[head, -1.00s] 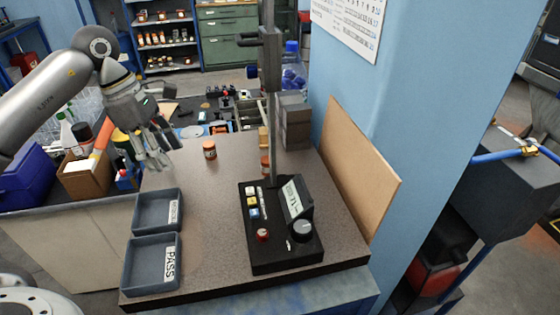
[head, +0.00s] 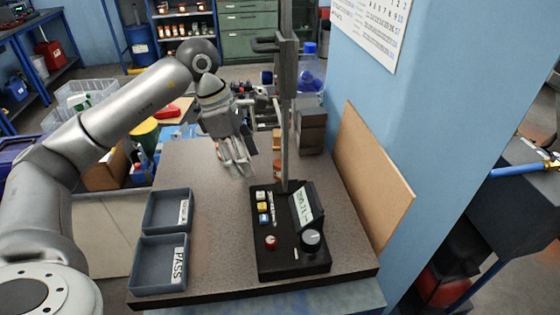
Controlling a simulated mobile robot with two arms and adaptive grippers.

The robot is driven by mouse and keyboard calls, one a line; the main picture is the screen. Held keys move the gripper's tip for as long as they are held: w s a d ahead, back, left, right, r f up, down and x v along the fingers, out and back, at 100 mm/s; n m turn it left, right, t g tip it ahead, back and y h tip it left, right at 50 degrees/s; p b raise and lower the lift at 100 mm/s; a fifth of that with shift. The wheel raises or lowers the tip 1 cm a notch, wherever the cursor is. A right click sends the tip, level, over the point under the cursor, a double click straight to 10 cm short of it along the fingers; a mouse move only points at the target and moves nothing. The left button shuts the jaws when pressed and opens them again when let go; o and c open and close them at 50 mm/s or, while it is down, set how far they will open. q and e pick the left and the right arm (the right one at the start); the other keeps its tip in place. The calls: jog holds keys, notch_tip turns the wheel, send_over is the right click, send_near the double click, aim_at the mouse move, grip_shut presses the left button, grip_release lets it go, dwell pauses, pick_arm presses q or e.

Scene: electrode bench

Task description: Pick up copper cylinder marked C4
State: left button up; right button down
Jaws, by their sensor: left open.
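A copper-coloured cylinder (head: 279,168) stands on the bench behind the black instrument, partly covered by its upright post. No C4 mark can be read at this size. A second copper-coloured cylinder, seen earlier on the open bench top, is now largely or fully hidden by my left gripper. My left gripper (head: 241,172) is open over the bench, fingers pointing down, left of the post. I see nothing held in it. My right gripper is not in view.
The black instrument (head: 264,253) with its tall post (head: 285,120) stands close right of the gripper. Two grey trays, the rear one (head: 150,212) and the front PASS one (head: 140,268), lie at the left. A brown board (head: 370,180) leans against the blue pillar.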

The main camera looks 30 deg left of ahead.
aim_at(278, 163)
pick_arm(q)
jog(key=shift+w+d+r+p, duration=0.15)
jog(key=shift+w+d, duration=0.15)
jog(key=shift+d, duration=0.35)
jog(key=shift+w+d+f+p, duration=0.15)
jog(key=shift+w+d, duration=0.1)
jog(key=shift+d, duration=0.35)
jog(key=d, duration=0.1)
jog(key=w+d+p, duration=0.2)
jog(key=d, duration=0.1)
jog(key=shift+d+r, duration=0.1)
jog(key=shift+r, duration=0.1)
jog(key=shift+w+d+f+p, duration=0.1)
jog(key=shift+d+f+p, duration=0.05)
jog(key=shift+f+p, duration=0.25)
jog(key=shift+f, duration=0.35)
grip_shut()
